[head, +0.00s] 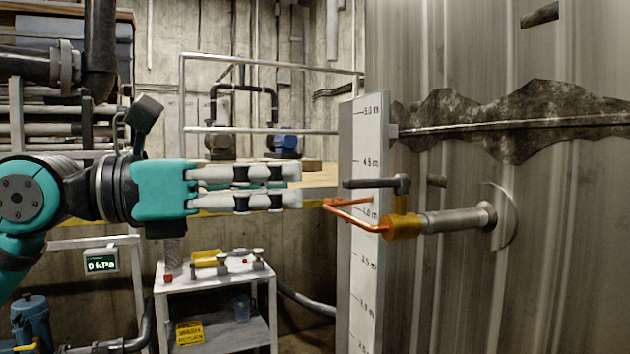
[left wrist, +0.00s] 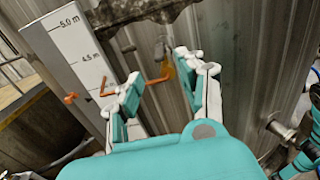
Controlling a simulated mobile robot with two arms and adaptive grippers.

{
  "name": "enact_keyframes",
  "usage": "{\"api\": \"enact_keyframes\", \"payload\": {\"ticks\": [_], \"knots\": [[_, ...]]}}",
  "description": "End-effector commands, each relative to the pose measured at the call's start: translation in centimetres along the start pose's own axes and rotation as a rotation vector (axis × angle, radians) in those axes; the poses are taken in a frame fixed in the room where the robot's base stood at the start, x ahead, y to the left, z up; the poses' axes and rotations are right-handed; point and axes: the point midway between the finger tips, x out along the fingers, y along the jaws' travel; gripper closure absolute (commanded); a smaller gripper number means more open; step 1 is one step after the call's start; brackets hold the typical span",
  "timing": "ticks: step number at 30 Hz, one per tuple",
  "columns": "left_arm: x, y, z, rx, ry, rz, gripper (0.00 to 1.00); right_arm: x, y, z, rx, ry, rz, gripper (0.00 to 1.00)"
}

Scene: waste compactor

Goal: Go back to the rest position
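My left gripper (head: 298,186) reaches in from the left in the head view. Its two pale fingers are apart, one above the other, with nothing seen between them. The left wrist view also shows the fingers (left wrist: 166,75) spread and empty. An orange bent handle (head: 352,214) on a brass-yellow valve body (head: 402,227) lies just right of the fingertips in the head view. In the left wrist view the handle (left wrist: 157,79) shows beyond the gap between the fingers. Parts of my right arm show at the lower right edge of the left wrist view; its gripper's state is unclear.
A white level scale (head: 367,150) and a large corrugated metal wall (head: 460,70) stand at the right. A pipe (head: 455,221) joins the valve to the wall. A white cart (head: 215,281) with small items stands below my left arm. A metal railing (head: 260,131) runs behind.

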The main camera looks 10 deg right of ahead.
Motion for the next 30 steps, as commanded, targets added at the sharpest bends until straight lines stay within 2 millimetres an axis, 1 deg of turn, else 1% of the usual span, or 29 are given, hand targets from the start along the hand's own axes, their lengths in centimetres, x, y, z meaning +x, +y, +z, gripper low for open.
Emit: {"api": "enact_keyframes", "payload": {"ticks": [1,5,14,17,20,23,24,26,27,29,30], "knots": [[-0.5,0.0,-0.1,0.001,0.001,0.000,0.61,0.0,0.0,0.0,0.000,0.000,0.000,0.60],[-1.2,0.0,-0.1,0.001,0.001,-0.001,0.61,0.0,0.0,0.0,0.000,0.000,0.000,0.60],[-1.2,0.0,-0.1,-0.002,0.000,-0.002,0.61,0.0,0.0,0.0,0.000,0.000,0.000,0.60],[-1.1,1.1,-0.6,-0.064,-0.024,-0.012,0.61,0.0,0.0,0.0,0.000,0.000,0.000,0.60],[-1.0,4.5,-2.3,-0.247,-0.102,-0.038,0.61,0.0,0.0,0.0,0.000,0.000,0.000,0.60],[-1.3,10.3,-5.8,-0.538,-0.239,-0.053,0.61,0.0,-0.1,0.0,0.000,0.000,-0.001,0.60],[-1.6,12.7,-7.7,-0.656,-0.298,-0.051,0.61,0.0,-0.1,0.1,0.000,-0.001,-0.001,0.60],[-2.2,16.1,-10.7,-0.816,-0.384,-0.037,0.61,0.0,-0.1,0.1,0.000,-0.002,-0.001,0.60],[-2.6,18.2,-12.9,-0.915,-0.437,-0.022,0.61,0.0,-0.1,0.1,0.000,-0.001,-0.001,0.60],[-3.4,21.0,-16.5,-1.053,-0.511,0.005,0.61,0.0,-0.1,0.1,0.000,-0.001,-0.001,0.60],[-3.9,22.6,-19.0,-1.139,-0.558,0.027,0.61,0.0,-0.1,0.0,0.001,0.000,-0.001,0.60]]}}
